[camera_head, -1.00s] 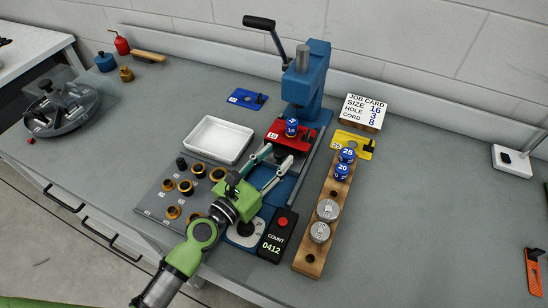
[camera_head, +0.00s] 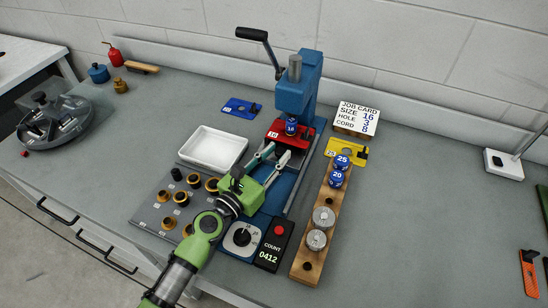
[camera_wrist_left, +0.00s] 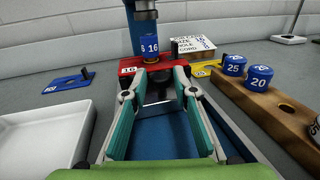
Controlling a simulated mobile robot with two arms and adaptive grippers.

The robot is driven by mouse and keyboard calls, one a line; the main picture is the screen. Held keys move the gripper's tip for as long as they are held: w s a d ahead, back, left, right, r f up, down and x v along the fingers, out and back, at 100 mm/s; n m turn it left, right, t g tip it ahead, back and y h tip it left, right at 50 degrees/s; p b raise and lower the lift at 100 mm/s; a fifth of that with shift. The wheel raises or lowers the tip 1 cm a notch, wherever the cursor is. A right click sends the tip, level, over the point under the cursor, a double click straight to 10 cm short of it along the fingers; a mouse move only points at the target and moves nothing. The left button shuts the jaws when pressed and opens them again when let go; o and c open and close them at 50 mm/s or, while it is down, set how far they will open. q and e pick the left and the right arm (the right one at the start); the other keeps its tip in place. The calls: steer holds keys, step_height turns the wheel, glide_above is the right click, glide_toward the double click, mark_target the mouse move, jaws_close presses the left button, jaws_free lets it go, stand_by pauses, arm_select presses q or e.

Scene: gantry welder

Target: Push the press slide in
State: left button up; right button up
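The red press slide (camera_head: 306,131), marked 16, sits in the blue press (camera_head: 296,96). A blue cap marked 16 (camera_head: 291,126) stands on it under the ram. In the left wrist view, the slide (camera_wrist_left: 166,62) lies straight ahead and a dark knob (camera_wrist_left: 159,84) projects from its front. My left gripper (camera_head: 274,153) is in front of the slide. Its fingers are apart, one on each side of the knob, with tips close to the slide's front edge. I cannot tell whether they touch it. My right gripper is not in view.
The white tray (camera_head: 240,152) and a rack of brass rings (camera_head: 140,208) lie to the left. The wooden rail (camera_head: 308,262) with caps and cans stands to the right. The counter box (camera_head: 273,243) and dial box (camera_head: 237,252) are in front. The press lever (camera_head: 253,34) rises behind.

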arm_select(q)
steer(key=shift+o, duration=0.3)
steer(key=shift+w+d+f, duration=0.1)
steer(key=shift+w, duration=0.05)
steer(key=shift+s, duration=0.25)
steer(key=v, duration=1.1)
steer(key=shift+s+a, duration=0.15)
steer(key=shift+a, duration=0.2)
